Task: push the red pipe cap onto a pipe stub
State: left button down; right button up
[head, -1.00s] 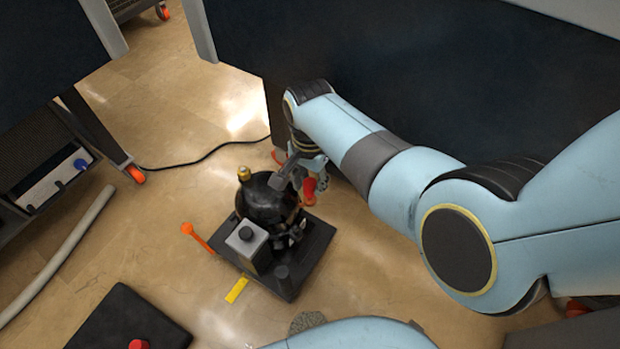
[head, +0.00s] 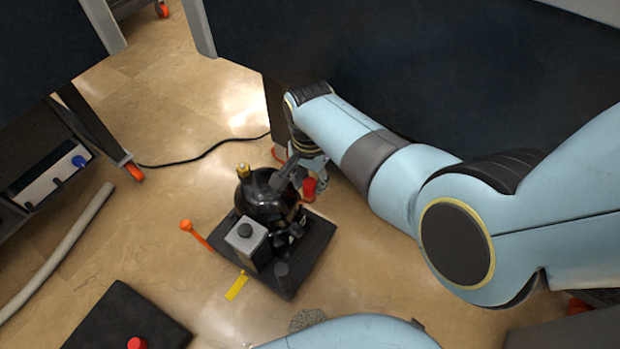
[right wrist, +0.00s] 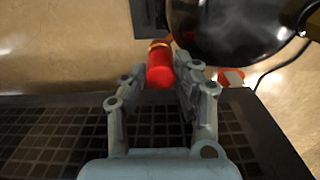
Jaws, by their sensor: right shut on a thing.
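The red pipe cap (head: 309,188) is at the right side of the black vacuum pump (head: 262,197). My right gripper (head: 308,174) reaches it from behind, small in the head view. In the right wrist view the red cap (right wrist: 159,70) sits between the fingers of my right gripper (right wrist: 160,84), which is shut on it. A brass-coloured ring (right wrist: 159,44) shows at the cap's far end; I cannot tell whether it is a pipe stub. A brass stub (head: 244,171) stands upright on the pump's top left. My left gripper is out of view.
The pump stands on a dark base plate (head: 312,245) on the floor. An orange-headed tool (head: 187,226) and a yellow strip (head: 237,286) lie beside it. A dark box (head: 115,320) is at bottom left. A dark panel (head: 400,70) stands behind my right arm.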

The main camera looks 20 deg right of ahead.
jog(key=shift+s+f+b, duration=0.1)
jog(key=shift+f+b, duration=0.25)
jog(key=shift+f, duration=0.3)
dwell(0.4)
jog(key=o, duration=0.8)
jog(key=shift+a, duration=0.1)
